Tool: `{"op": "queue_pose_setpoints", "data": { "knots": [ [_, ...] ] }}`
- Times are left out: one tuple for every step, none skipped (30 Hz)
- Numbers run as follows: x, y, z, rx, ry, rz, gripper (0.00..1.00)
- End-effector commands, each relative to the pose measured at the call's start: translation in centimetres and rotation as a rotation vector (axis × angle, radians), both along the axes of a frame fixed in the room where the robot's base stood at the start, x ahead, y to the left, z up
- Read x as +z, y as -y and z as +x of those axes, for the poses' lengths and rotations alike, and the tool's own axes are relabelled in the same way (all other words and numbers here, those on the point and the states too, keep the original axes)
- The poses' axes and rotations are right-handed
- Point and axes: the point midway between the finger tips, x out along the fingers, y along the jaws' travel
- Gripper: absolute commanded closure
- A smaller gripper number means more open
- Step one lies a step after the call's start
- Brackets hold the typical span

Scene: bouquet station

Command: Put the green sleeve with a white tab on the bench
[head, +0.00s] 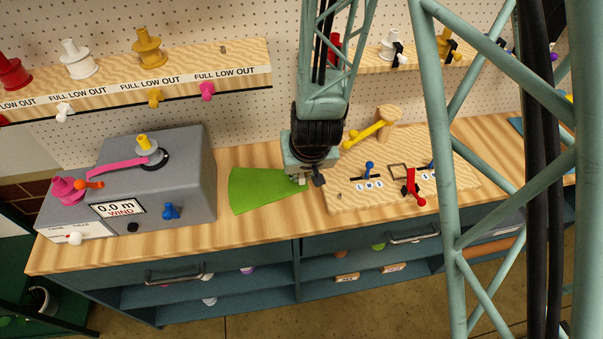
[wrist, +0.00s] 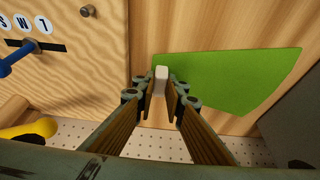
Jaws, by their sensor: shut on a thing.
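The green sleeve (head: 262,190) is a flat, fan-shaped piece at the middle of the wooden bench (head: 110,244). Its white tab (wrist: 161,80) shows in the wrist view between my fingertips. My gripper (head: 304,181) is low over the bench at the sleeve's right end, shut on the tab. In the wrist view the green sheet (wrist: 232,80) spreads to the right of my fingers (wrist: 161,98). The sleeve looks level with the bench top; I cannot tell whether it touches it or is slightly above.
A grey wind box (head: 180,175) stands left of the sleeve. A wooden lever board (head: 375,195) with blue, red and yellow handles lies close to the right of my gripper. A shelf with spools (head: 150,48) runs along the pegboard behind. The bench's front strip is clear.

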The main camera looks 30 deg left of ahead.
Motion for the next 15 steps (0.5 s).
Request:
{"op": "queue_pose_setpoints", "data": {
  "knots": [
    [-0.21,0.00,0.00,0.000,0.000,0.000,0.96],
    [-0.26,0.01,0.00,0.000,0.000,0.000,0.96],
    [-0.17,0.00,0.00,0.000,0.000,0.000,0.86],
    [-0.16,0.01,-0.01,0.000,0.000,0.000,0.83],
    [-0.15,0.00,0.00,0.000,0.000,0.000,0.80],
    [-0.14,0.00,-0.01,0.000,0.000,0.000,0.77],
    [-0.14,0.00,0.00,0.000,0.000,0.000,0.76],
    [-0.14,0.00,0.00,0.000,0.000,0.000,0.76],
    [-0.13,0.00,0.00,0.000,0.000,0.000,0.76],
    [-0.13,0.00,0.00,0.000,0.000,0.000,0.76],
    [-0.13,0.00,0.00,0.000,0.000,0.000,0.76],
    [-0.13,0.00,0.00,0.000,0.000,0.000,0.76],
    [-0.14,0.00,0.00,0.000,0.000,0.000,0.76],
    [-0.13,0.00,0.00,0.000,0.000,0.000,0.76],
    [-0.13,0.00,0.00,0.000,0.000,0.000,0.76]
  ]
}}
